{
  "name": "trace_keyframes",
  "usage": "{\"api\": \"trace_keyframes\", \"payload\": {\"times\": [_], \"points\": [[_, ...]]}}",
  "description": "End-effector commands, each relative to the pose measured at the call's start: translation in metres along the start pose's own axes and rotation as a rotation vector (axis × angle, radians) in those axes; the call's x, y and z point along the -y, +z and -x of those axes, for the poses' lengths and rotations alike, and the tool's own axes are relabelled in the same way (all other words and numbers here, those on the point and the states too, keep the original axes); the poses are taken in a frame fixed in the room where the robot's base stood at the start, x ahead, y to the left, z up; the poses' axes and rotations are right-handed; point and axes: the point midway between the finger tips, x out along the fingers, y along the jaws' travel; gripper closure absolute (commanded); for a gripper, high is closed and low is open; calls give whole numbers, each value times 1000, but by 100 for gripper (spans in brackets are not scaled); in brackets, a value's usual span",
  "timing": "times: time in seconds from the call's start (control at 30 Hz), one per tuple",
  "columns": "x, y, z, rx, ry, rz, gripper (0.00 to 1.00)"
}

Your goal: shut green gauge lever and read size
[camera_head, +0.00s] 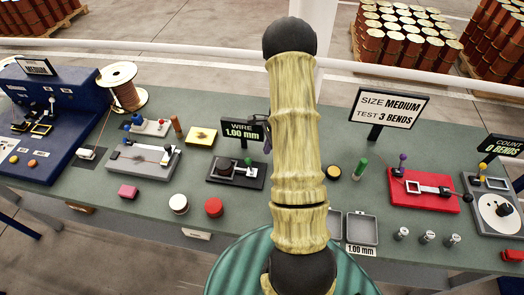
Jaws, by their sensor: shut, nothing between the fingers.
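The gauge (222,170) is a dark block on the bench, just left of my arm, with a brown and grey part on top. My patterned yellow arm rises through the middle of the view, and my gripper is not visible.
A sign (389,107) reads "SIZE MEDIUM, TEST 3 BENDS". A red fixture (425,202) and a counter sign (502,146) reading "0 BENDS" are at right. A grey tray (362,229) labelled "1.00 mm" sits near the front edge. A wire spool (118,76) and blue machine (50,160) are at left.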

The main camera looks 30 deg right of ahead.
Motion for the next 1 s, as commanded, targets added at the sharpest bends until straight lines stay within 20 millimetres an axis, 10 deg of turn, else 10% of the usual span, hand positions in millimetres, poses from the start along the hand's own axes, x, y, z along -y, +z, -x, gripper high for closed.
{"api": "trace_keyframes", "payload": {"times": [0.5, 1.0], "points": [[10, 16, 84, -3, -7, 1, 100], [10, 19, 91, -2, -3, 2, 100]]}}
